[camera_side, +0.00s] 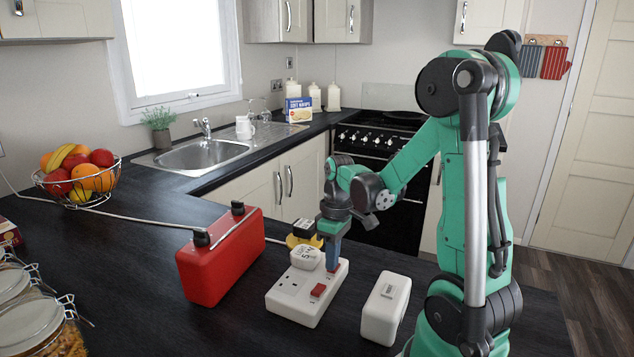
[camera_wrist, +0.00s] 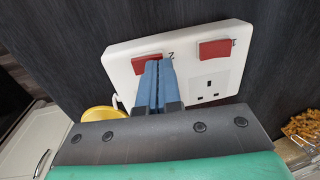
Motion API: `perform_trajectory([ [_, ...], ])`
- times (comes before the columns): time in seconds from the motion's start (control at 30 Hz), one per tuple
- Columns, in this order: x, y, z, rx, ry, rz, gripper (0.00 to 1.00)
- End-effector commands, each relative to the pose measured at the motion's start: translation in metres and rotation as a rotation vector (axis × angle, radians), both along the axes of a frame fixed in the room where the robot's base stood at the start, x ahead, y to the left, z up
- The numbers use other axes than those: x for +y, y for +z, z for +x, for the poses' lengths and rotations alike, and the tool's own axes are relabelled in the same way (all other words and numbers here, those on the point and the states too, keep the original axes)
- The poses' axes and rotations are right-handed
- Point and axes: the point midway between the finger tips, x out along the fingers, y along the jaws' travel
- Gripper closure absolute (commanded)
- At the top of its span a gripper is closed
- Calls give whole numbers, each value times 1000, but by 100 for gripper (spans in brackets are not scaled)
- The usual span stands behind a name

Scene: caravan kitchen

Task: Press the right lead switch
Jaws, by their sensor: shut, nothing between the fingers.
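A white double socket block (camera_side: 290,303) lies on the dark worktop, with a red switch (camera_side: 318,290) at its near end. My gripper (camera_side: 332,268), with blue fingers shut and empty, points down at the block's far end and mostly hides the other switch in the side view. In the wrist view my fingertips (camera_wrist: 155,62) overlap the left red switch (camera_wrist: 146,60), beside a small mark. I cannot tell whether they touch it. The right red switch (camera_wrist: 218,47) is clear, above an empty outlet (camera_wrist: 212,84). A white plug (camera_side: 305,257) sits at the block's far outlet.
A red box (camera_side: 220,262) stands left of the block. A white box (camera_side: 386,308) stands to its right. A yellow and black item (camera_side: 304,234) is just behind. A fruit bowl (camera_side: 80,180) and glass jars (camera_side: 30,325) are at the left. Worktop is clear in front.

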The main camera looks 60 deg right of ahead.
Motion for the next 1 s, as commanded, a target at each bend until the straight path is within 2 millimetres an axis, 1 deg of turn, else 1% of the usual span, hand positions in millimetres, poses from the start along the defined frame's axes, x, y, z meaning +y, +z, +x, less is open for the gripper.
perform_trajectory([
  [0.13,2,-4,0,0,2,-42,100],
  [0.37,1,-4,0,0,0,-39,100],
  [0.77,-14,0,0,1,-3,-41,100],
  [1.0,-15,0,0,1,-1,-39,100],
])
